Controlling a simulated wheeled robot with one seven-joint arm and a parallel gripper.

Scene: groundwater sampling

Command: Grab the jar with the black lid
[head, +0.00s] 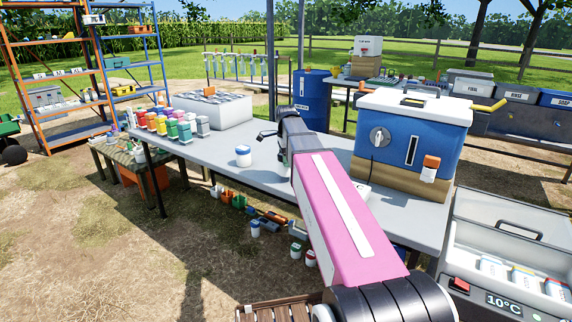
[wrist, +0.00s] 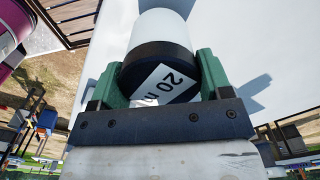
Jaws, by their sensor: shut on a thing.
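In the wrist view, a white jar with a black lid (wrist: 160,58) sits between the two green fingers of my gripper (wrist: 160,75). The fingers are shut on the sides of the lid. A white label on the lid reads "20 m", with the rest cut off. The pale table surface (wrist: 235,50) shows behind the jar. In the head view my pink arm reaches over the grey table (head: 210,160) and hides the held jar. I cannot tell whether the jar still touches the table.
A white jar with a blue lid (head: 243,156) stands on the table left of my arm. Several coloured-lid jars (head: 175,126) stand at the table's left end. A blue and white cooler (head: 412,140) is right of my arm. A blue barrel (head: 311,99) stands behind.

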